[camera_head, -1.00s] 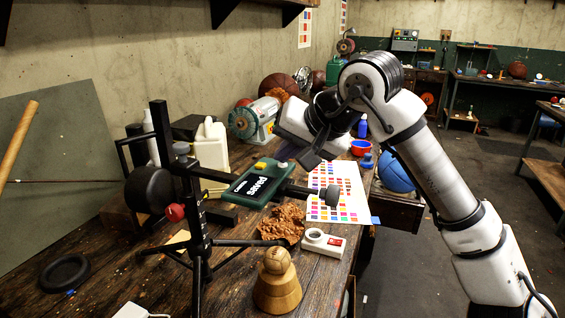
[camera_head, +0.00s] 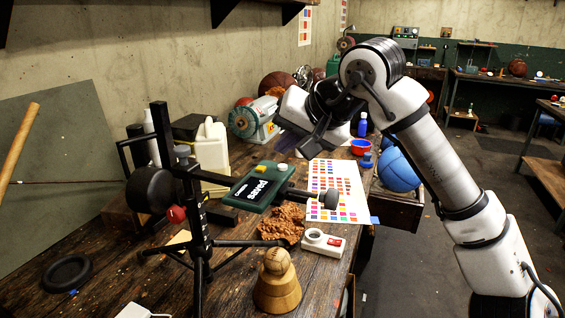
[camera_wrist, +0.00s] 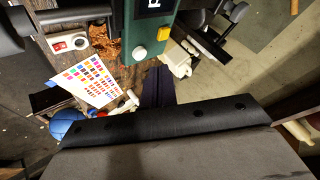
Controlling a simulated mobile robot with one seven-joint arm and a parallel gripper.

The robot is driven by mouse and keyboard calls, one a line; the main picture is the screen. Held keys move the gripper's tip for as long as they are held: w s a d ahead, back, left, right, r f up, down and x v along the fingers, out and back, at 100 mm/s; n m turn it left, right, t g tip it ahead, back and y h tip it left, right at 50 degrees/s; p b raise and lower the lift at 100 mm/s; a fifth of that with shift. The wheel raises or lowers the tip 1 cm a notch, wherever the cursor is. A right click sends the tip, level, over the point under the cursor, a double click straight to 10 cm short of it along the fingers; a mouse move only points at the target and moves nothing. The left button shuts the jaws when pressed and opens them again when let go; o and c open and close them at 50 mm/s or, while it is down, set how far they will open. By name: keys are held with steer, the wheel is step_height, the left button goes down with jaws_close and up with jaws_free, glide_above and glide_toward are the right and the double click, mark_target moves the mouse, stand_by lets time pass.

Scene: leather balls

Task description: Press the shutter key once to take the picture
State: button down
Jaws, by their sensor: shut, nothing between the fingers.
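The green camera box (camera_head: 262,187) is held on a black stand (camera_head: 160,190) above the wooden bench. Its screen reads "saved". In the wrist view, the green box (camera_wrist: 150,30) carries a round white key (camera_wrist: 139,53) and a yellow key (camera_wrist: 163,34); I cannot tell which one is the shutter key. My gripper (camera_head: 313,148) is shut and empty, above and behind the box in the head view, apart from it. In the wrist view, the dark fingers (camera_wrist: 155,90) point down past the near end of the box, and the gripper body fills the bottom.
A colour chart (camera_head: 337,185) lies to the right, with brown crumbs (camera_head: 283,225), a white box with a red switch (camera_head: 322,243) and a ball on a wooden stand (camera_head: 277,280) in front. A grinder (camera_head: 252,122) and a white jug (camera_head: 210,150) stand behind.

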mark_target(286, 171)
step_height(286, 171, up, 4)
steer(key=shift+r+p, duration=0.1)
steer(key=shift+p, duration=1.05)
steer(key=shift+s, duration=0.1)
